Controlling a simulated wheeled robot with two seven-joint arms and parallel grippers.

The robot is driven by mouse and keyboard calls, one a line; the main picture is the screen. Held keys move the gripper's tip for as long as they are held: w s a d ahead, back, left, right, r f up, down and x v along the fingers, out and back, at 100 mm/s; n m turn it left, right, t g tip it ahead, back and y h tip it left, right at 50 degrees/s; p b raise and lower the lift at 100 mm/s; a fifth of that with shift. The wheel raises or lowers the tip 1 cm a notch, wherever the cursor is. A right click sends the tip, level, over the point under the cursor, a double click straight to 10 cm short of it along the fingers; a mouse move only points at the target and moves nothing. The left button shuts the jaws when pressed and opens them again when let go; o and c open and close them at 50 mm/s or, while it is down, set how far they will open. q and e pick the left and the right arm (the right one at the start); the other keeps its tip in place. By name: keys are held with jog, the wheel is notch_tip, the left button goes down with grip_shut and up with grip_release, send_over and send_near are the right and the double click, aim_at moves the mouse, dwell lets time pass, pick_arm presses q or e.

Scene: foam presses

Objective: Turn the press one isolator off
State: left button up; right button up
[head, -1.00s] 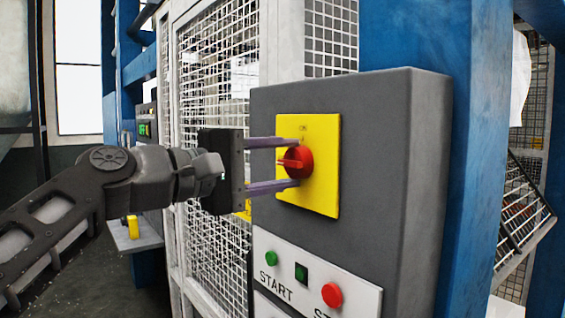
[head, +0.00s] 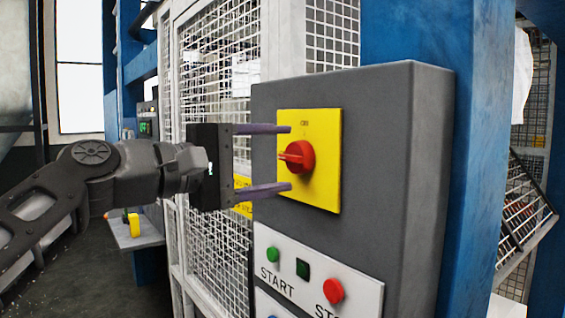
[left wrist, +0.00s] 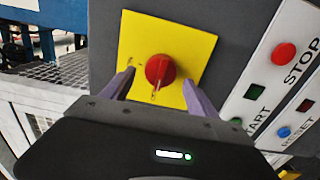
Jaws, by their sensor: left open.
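The isolator is a red rotary knob (head: 299,156) on a yellow square plate (head: 322,178), set on the grey control box (head: 385,150). Its handle bar lies about level and points left in the head view. Some lettering is at the plate's top edge, and it looks like "ON" or "OFF", too small to be sure. My left gripper (head: 288,158) is open, one purple finger above the knob and one below, apart from it. In the left wrist view the knob (left wrist: 160,70) sits between the two spread fingers (left wrist: 157,92). My right gripper is out of view.
Below the isolator is a white panel with a green START button (head: 272,255), a dark green square and a red STOP button (head: 333,291). The left wrist view also shows a blue RESET button (left wrist: 284,132). White mesh fencing (head: 215,80) stands behind my arm; a blue post (head: 480,150) stands right.

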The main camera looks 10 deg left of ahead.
pick_arm(q)
jog(key=b+v, duration=0.1)
jog(key=v, duration=0.5)
dwell(0.4)
